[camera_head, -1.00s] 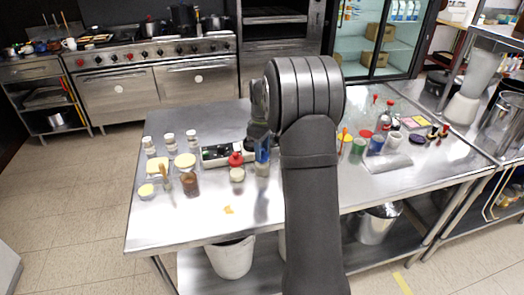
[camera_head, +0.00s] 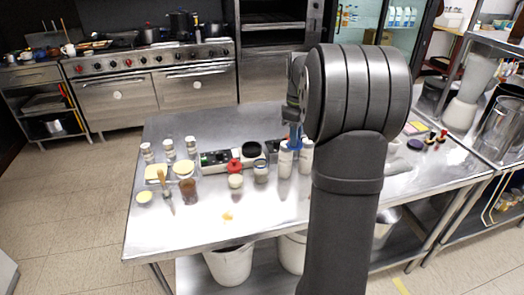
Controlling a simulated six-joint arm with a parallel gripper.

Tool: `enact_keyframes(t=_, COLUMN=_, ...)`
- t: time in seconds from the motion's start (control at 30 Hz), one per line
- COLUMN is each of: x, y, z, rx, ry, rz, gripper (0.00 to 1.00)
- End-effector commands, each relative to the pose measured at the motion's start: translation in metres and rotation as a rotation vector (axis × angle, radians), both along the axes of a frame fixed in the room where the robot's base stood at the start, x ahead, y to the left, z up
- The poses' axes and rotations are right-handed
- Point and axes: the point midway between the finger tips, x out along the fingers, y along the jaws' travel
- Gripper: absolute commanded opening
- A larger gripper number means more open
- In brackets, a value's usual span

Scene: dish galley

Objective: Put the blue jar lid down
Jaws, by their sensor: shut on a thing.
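My gripper (camera_head: 294,119) points down over the steel table, just left of my arm's large dark joint. It is shut on the blue jar lid (camera_head: 295,137), which is small and partly covered by the fingers. The lid appears just above or in front of two white bottles (camera_head: 285,161); whether it touches them I cannot tell. An open-topped glass jar (camera_head: 262,172) stands to the left of these bottles, and a jar with a red lid (camera_head: 235,174) stands left of that.
A scale-like device (camera_head: 215,161) and a dark round bowl (camera_head: 252,150) sit behind the jars. Shakers, yellow-topped dishes and a brown jar (camera_head: 189,191) stand at the left. The table's front (camera_head: 265,225) is mostly clear. My arm hides part of the right side.

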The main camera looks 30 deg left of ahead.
Motion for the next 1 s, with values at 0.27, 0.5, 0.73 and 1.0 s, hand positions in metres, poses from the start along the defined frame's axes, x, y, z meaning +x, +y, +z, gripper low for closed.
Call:
enact_keyframes(t=0.27, x=-0.012, y=0.037, z=-0.011, rx=-0.001, ry=0.002, rz=0.008, gripper=0.00)
enact_keyframes(t=0.5, x=-0.059, y=0.136, z=-0.042, rx=-0.002, ry=0.001, rz=0.012, gripper=0.00)
enact_keyframes(t=0.73, x=-0.110, y=0.207, z=-0.068, rx=0.000, ry=0.000, rz=0.007, gripper=0.00)
enact_keyframes(t=1.0, x=-0.137, y=0.236, z=-0.086, rx=-0.001, ry=0.000, rz=0.003, gripper=0.00)
